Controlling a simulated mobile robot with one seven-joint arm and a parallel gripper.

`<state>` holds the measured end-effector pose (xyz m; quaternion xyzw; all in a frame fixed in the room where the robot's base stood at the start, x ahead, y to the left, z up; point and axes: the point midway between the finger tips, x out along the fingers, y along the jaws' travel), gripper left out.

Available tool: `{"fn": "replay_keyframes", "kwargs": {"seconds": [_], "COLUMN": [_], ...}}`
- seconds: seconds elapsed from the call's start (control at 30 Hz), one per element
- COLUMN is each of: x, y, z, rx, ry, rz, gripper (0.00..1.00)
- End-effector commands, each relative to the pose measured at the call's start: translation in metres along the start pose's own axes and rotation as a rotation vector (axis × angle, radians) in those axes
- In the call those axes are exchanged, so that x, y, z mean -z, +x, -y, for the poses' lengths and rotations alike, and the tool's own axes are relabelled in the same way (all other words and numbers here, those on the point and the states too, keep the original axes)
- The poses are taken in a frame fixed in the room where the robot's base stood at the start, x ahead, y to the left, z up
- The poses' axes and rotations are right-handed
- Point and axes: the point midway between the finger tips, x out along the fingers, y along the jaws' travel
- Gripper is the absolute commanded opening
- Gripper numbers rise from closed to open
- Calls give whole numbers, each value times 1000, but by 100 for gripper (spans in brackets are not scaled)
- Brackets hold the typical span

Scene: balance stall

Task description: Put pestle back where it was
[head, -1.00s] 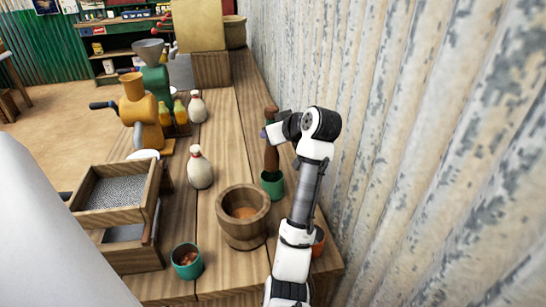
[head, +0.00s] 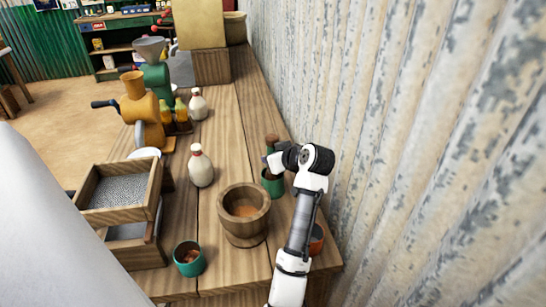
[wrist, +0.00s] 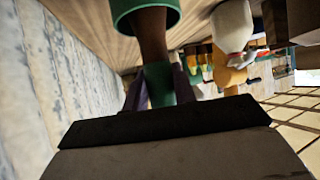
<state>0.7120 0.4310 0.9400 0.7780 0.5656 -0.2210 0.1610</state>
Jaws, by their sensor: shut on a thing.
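The pestle is a dark brown rod with a green band; its top (head: 271,141) shows above my gripper in the head view. In the wrist view its brown shaft (wrist: 152,38) runs into the mouth of a green cup (wrist: 122,8). My gripper (head: 269,159) is shut on the pestle around its green band, between dark fingers in the wrist view (wrist: 158,86). The green cup (head: 272,186) stands on the table just below my gripper. The pestle's lower end is hidden inside the cup.
A wooden mortar (head: 245,236) with orange-brown powder stands nearer, left of my arm. A teal cup (head: 189,267), an orange cup (head: 317,240), a pale bottle (head: 200,172) and a wooden box (head: 128,184) stand around. The corrugated wall (head: 430,150) is close on the right.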

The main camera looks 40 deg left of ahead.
Motion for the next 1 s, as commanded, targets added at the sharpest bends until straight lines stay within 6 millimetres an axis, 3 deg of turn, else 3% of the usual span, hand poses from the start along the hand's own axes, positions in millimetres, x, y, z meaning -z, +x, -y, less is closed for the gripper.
{"fn": "replay_keyframes", "kwargs": {"seconds": [0.03, 0.07, 0.23, 0.63, 1.0], "x": [-2, -3, -2, 1, 0], "y": [1, 2, 1, -7, -83], "z": [0, 0, 0, -1, -2], "rx": [-1, 0, 0, -2, -5], "ry": [0, 1, 1, 1, -1], "rz": [0, 1, 1, -2, -3], "gripper": [0, 28, 48, 48, 48]}}
